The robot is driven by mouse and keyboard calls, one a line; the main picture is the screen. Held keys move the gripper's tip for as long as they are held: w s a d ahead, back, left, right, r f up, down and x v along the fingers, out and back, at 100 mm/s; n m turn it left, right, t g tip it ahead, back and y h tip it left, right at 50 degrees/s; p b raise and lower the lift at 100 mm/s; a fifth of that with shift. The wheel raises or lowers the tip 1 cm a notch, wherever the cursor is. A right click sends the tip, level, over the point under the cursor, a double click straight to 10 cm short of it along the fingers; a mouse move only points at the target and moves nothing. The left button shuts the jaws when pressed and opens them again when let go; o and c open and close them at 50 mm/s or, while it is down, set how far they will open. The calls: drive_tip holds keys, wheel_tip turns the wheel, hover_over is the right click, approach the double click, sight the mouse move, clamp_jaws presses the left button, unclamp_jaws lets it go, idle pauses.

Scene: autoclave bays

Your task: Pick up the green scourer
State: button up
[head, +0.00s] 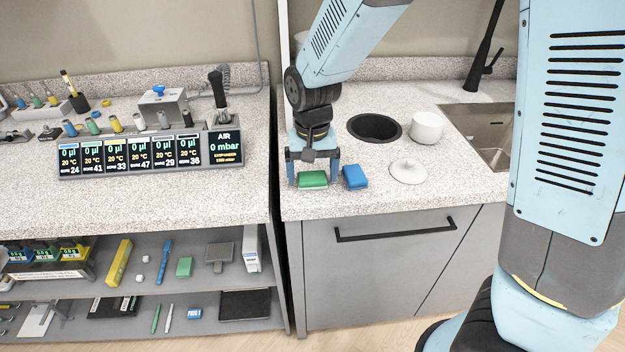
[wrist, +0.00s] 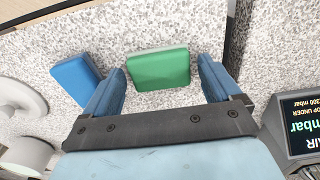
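The green scourer (head: 312,179) lies flat on the speckled worktop near its front edge, and it also shows in the wrist view (wrist: 158,69). My gripper (head: 313,179) is open above and around it. In the wrist view the two blue fingers of my gripper (wrist: 165,75) stand apart, with the scourer between and slightly beyond their tips. The left finger looks close to the scourer's left end; there is a wider gap on the right. I cannot tell whether either finger touches it.
A blue block (head: 355,177) lies just right of the scourer. A white lid (head: 408,173), a white pot (head: 426,127) and a round black opening (head: 374,128) are further right, with a sink (head: 485,130) beyond. A display panel (head: 135,157) stands on the left counter.

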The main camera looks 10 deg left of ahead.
sight(312, 176)
drive_tip(key=c, duration=1)
drive_tip(key=shift+o, duration=0.2)
drive_tip(key=shift+r, duration=0.1)
drive_tip(key=shift+r, duration=0.25)
wheel_tip(312, 176, up, 2)
drive_tip(key=shift+r, duration=0.25)
drive_tip(key=s+d+r, duration=0.7)
drive_tip(key=s+r, duration=0.2)
drive_tip(key=s, duration=0.3)
drive_tip(key=shift+d+r, duration=0.2)
drive_tip(key=shift+r, duration=0.2)
